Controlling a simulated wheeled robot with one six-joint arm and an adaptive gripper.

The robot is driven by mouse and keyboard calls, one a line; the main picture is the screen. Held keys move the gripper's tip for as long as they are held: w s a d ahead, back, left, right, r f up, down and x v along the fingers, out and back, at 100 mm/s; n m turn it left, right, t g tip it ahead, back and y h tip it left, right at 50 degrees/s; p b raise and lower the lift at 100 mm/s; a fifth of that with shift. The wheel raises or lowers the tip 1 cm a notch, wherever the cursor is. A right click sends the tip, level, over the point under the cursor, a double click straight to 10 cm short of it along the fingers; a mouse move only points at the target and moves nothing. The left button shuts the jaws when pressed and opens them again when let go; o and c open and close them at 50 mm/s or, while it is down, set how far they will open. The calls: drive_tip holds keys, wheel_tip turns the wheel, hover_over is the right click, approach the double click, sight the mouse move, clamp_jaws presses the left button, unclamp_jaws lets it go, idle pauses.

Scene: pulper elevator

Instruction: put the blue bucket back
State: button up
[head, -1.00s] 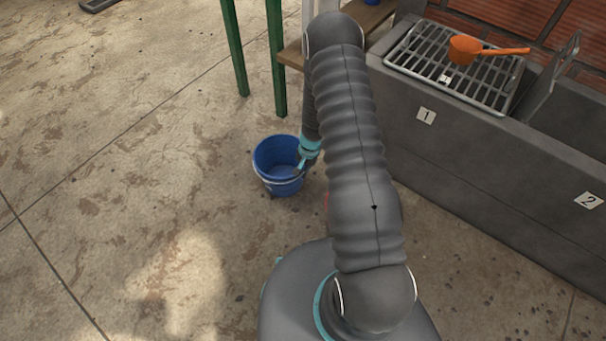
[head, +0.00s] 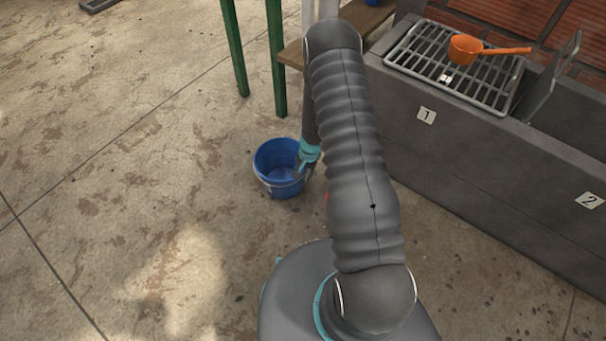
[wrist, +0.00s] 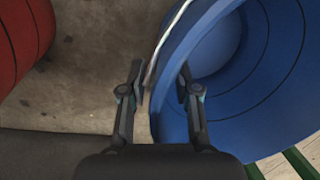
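The blue bucket (head: 279,168) stands upright on the concrete floor in the head view, left of my arm. It is empty as far as I can see. In the wrist view the bucket (wrist: 235,80) fills the right side, with its pale handle (wrist: 163,45) along the rim. My gripper (wrist: 160,75) is open, with one finger outside the bucket and the other over its inside, so the rim lies between them. In the head view my gripper is mostly hidden at the bucket's right edge.
A red rounded object (wrist: 22,45) stands left of my gripper in the wrist view. A grey trough (head: 470,160) with a grate (head: 440,62) and orange scoop (head: 466,48) is at right. Green legs (head: 277,60) stand behind the bucket. The floor at left is clear.

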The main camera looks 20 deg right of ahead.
drive_tip(key=s+a+r+n+t, duration=0.1)
drive_tip(key=s+r, duration=0.1)
drive_tip(key=r, duration=1.2)
drive_tip(key=s+a+r+n+t+p, duration=0.1)
drive_tip(key=s+a+r+n, duration=0.1)
drive_tip(key=r, duration=1.2)
drive_tip(key=s+a+r+n+t, duration=0.1)
drive_tip(key=s+r, duration=0.1)
drive_tip(key=r, duration=1.2)
drive_tip(key=s+a+r+n+t+h, duration=0.1)
drive_tip(key=s+r+n, duration=0.1)
drive_tip(key=s+r, duration=0.4)
drive_tip(key=s+a+r+n+t, duration=0.1)
drive_tip(key=s+r, duration=0.6)
drive_tip(key=s, duration=0.7)
drive_tip(key=shift+s+a+n+h, duration=0.2)
drive_tip(key=shift+s+n+h, duration=0.15)
drive_tip(key=shift+n, duration=0.25)
